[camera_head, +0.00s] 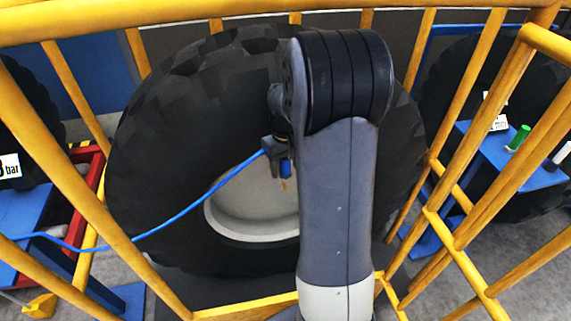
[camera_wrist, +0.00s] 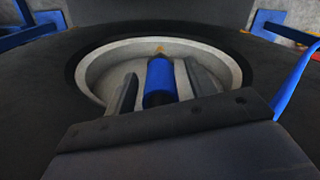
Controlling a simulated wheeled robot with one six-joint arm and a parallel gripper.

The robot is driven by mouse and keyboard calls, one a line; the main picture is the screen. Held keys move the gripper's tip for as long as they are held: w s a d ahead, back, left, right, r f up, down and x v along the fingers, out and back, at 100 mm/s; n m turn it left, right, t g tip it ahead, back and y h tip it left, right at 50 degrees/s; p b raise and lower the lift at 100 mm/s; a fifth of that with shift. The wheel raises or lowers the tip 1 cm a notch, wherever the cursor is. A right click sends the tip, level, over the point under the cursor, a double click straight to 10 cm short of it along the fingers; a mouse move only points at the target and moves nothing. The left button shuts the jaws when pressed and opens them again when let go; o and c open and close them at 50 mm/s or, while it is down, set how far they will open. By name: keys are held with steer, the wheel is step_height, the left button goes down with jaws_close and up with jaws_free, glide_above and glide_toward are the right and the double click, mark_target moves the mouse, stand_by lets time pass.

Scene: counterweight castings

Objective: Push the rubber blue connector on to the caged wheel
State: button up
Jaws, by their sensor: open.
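The caged wheel is a big black tyre (camera_head: 160,150) with a pale rim (camera_head: 245,205), standing behind yellow bars. The rim also shows in the wrist view (camera_wrist: 105,65). The blue connector (camera_head: 286,168) is in front of the rim, below my gripper (camera_head: 279,150). In the wrist view the connector (camera_wrist: 160,78) lies between the two fingers of my gripper (camera_wrist: 160,88), with a gap visible on its right. The fingers are apart. A small brass-coloured piece (camera_wrist: 160,49) shows at the connector's far end; I cannot tell whether the two are joined. My arm hides the wheel's right part.
A blue hose (camera_head: 190,208) runs from the left up to my gripper. Yellow cage bars (camera_head: 75,165) stand close on both sides and across the top. A blue stand (camera_head: 520,160) with a green cylinder (camera_head: 518,138) is at the right. Another tyre is behind it.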

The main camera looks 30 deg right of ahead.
steer(key=shift+r, duration=0.1)
step_height(320, 180, up, 11)
steer(key=shift+f+b, duration=0.15)
steer(key=shift+b, duration=0.35)
steer(key=shift+f, duration=0.15)
step_height(320, 180, down, 10)
steer(key=shift+r+p, duration=0.1)
steer(key=shift+p, duration=0.75)
steer(key=shift+r, duration=0.25)
steer(key=shift+f, duration=0.15)
